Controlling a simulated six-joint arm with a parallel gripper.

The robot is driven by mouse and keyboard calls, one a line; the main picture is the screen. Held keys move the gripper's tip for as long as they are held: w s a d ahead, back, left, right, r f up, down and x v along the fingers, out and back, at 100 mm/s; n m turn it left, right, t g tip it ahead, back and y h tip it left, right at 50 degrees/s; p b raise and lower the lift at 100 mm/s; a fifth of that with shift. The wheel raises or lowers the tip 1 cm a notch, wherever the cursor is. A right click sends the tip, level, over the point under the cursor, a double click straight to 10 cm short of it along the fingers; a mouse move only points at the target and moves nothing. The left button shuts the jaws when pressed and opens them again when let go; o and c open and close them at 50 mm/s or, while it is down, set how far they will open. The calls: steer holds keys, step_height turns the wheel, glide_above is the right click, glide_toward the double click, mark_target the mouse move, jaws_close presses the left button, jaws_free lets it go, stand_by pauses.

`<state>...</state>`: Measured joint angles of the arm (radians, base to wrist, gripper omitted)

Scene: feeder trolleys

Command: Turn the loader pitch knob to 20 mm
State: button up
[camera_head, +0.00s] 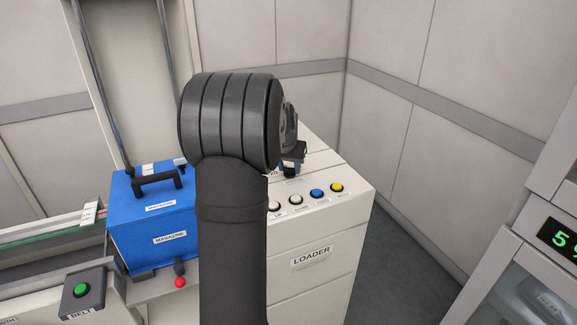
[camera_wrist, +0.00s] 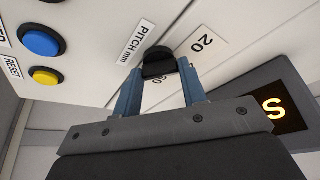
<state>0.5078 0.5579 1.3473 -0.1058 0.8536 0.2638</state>
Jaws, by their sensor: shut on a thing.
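The black pitch knob (camera_wrist: 157,56) shows in the wrist view on the white loader panel, beside the label PITCH mm. My gripper (camera_wrist: 160,75) is shut on it, with a blue-grey finger on either side. Another mark lies partly hidden between the fingers. I cannot tell which mark the knob points to. In the head view my gripper (camera_head: 292,160) is down at the top of the loader (camera_head: 320,225), and my arm hides most of it and the knob.
Blue (camera_head: 317,193) and yellow (camera_head: 336,187) buttons stand with white ones along the loader's front edge. An orange-lit display (camera_wrist: 275,108) lies right of my gripper in the wrist view. A blue magazine (camera_head: 150,225) stands left of my arm.

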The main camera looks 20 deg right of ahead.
stand_by(0.4)
steer(key=o, duration=1)
steer(key=shift+r, duration=0.1)
steer(key=v, duration=1.7)
steer(key=shift+s+r, duration=0.1)
steer(key=shift+s, duration=0.05)
